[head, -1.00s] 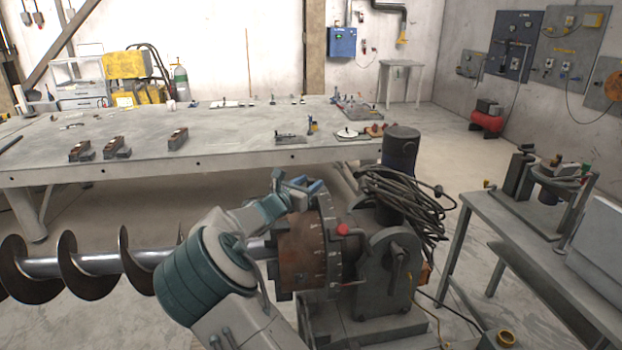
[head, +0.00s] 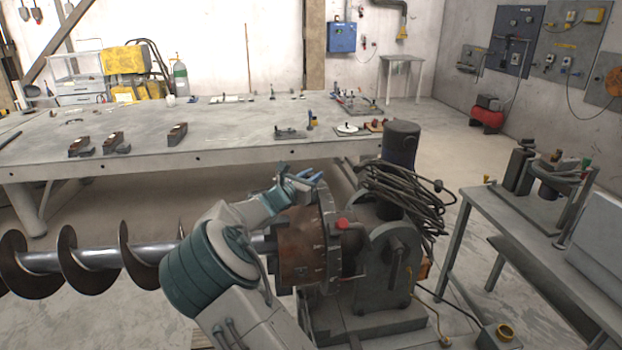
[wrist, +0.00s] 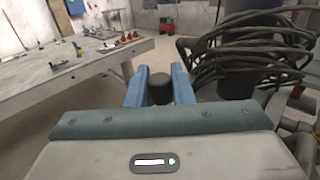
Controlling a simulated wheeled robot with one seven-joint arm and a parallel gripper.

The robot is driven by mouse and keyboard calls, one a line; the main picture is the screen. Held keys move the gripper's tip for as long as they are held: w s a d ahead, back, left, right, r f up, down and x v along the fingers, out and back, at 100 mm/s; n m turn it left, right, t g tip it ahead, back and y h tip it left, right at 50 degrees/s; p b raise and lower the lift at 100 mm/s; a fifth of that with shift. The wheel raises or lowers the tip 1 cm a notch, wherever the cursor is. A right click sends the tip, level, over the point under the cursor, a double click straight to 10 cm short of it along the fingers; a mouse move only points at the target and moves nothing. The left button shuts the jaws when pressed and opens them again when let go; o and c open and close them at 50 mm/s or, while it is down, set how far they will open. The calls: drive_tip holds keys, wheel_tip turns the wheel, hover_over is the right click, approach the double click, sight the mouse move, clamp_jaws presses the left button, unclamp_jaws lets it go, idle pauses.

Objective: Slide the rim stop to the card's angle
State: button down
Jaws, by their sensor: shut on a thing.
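The positioner's round rusty-brown drum with a pale graduated rim (head: 330,245) stands at centre in the head view, with a red knob (head: 342,224) at its right. My gripper (head: 312,177) is at the top of this rim. In the wrist view, its two blue fingers (wrist: 159,86) are shut on a dark round knob (wrist: 160,92), which I take to be the rim stop's grip. The rest of the stop is hidden by my gripper. I cannot make out a card or read an angle in either view.
An auger (head: 90,262) extends left from the drum. A dark motor (head: 400,150) and coiled cables (head: 405,198) stand close at right. A large worktable (head: 230,130) lies behind, and a grey side table (head: 490,210) stands at right.

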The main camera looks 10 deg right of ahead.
drive_tip(key=shift+s+f+m+t+h+b, duration=0.25)
drive_tip(key=shift+s+b, duration=0.4)
drive_tip(key=shift+b, duration=0.65)
drive_tip(key=shift+s+f+m+t+h+b, duration=0.25)
drive_tip(key=shift+s+b, duration=0.35)
drive_tip(key=shift+b, duration=0.65)
drive_tip(key=shift+m+t+h, duration=0.3)
drive_tip(key=shift+m+h, duration=0.2)
drive_tip(key=shift+m, duration=0.3)
drive_tip(key=s+b, duration=0.2)
drive_tip(key=b, duration=0.1)
drive_tip(key=s+f+b, duration=0.1)
drive_tip(key=s+b, duration=0.1)
drive_tip(key=b, duration=0.2)
drive_tip(key=s+m+h+b, duration=0.1)
drive_tip(key=s+b, duration=0.1)
drive_tip(key=s+f+m+h+b, duration=0.1)
drive_tip(key=s+b, duration=0.1)
drive_tip(key=b, duration=0.1)
drive_tip(key=shift+s, duration=0.15)
drive_tip(key=c, duration=1.3)
unclamp_jaws()
drive_tip(key=shift+s+a, duration=0.1)
drive_tip(key=v, duration=1.3)
drive_tip(key=shift+s+a+f, duration=0.15)
drive_tip(key=shift+s+a, duration=0.1)
